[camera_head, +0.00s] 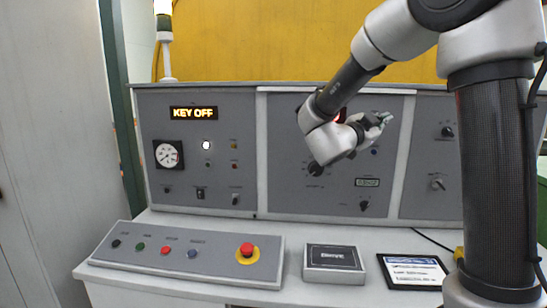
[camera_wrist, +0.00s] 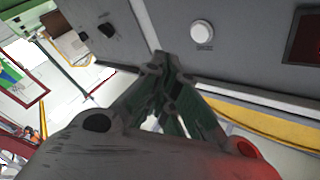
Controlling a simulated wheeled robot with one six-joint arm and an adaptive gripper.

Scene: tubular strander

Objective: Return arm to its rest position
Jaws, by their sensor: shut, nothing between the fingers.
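My gripper (camera_head: 377,122) is in front of the grey control panel (camera_head: 230,120), at its middle section, with the arm reaching in from the upper right. In the wrist view my gripper (camera_wrist: 165,65) has its fingers together, with nothing between them. The panel fills the upper part of that view, with a white round knob (camera_wrist: 202,33) beyond the fingertips. My wrist hides part of the panel's middle section in the head view. I cannot tell how far the fingertips are from the panel.
A sloped button box (camera_head: 185,255) with a red emergency button (camera_head: 247,250) lies on the desk. A dark-topped box (camera_head: 333,262) and a framed tablet or card (camera_head: 413,272) lie to its right. A lit "KEY OFF" display (camera_head: 194,113) and a gauge (camera_head: 168,154) are on the left panel.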

